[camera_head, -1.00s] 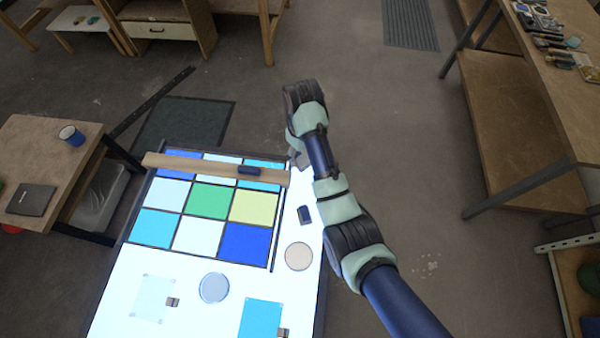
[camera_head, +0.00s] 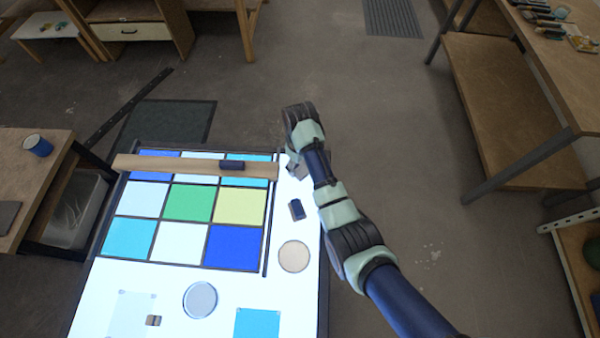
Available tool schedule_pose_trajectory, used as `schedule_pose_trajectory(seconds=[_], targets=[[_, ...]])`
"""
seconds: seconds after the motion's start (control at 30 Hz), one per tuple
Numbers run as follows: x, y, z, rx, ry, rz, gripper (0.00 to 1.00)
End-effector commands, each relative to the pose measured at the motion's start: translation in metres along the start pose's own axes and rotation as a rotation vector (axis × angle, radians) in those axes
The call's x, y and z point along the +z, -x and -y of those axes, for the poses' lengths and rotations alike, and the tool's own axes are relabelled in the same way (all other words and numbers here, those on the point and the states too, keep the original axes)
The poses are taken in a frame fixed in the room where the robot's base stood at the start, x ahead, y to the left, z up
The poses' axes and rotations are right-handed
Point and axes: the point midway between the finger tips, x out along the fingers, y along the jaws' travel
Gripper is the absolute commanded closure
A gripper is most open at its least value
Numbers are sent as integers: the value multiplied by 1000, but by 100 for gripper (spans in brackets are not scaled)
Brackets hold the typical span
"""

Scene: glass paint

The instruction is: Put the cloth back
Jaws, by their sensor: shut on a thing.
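My gripper (camera_head: 294,168) is low over the right edge of the bright light table (camera_head: 258,295), beside the right end of the wooden bar. My own wrist hides most of it, and the fingertips are hard to make out. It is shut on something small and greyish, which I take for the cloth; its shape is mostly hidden. No other cloth is clearly visible. A glass panel of coloured squares (camera_head: 211,203) in dark strips lies on the light table.
A wooden bar (camera_head: 190,168) with a dark block (camera_head: 231,165) crosses the panel's far end. Another dark block (camera_head: 297,209) and a pale disc (camera_head: 294,256) lie right of the panel. A clear round dish (camera_head: 200,299) is nearer. A blue mug (camera_head: 38,146) stands on the left table.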

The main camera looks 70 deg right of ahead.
Motion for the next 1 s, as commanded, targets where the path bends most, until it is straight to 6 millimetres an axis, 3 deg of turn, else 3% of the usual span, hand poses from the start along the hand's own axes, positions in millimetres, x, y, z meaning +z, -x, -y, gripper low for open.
schedule_pose_trajectory(seconds=[0.17, 0.4, 0.73, 0.77, 0.9, 1.0], targets=[[0, -7, 0, 0, 0, 0, 71], [0, -45, 0, 0, 0, -1, 71], [0, -46, 0, 0, 0, 0, 71], [0, -46, 0, 0, 0, 0, 37], [0, -46, 0, 0, 0, 0, 14], [0, -46, 0, 0, 0, 0, 13]])
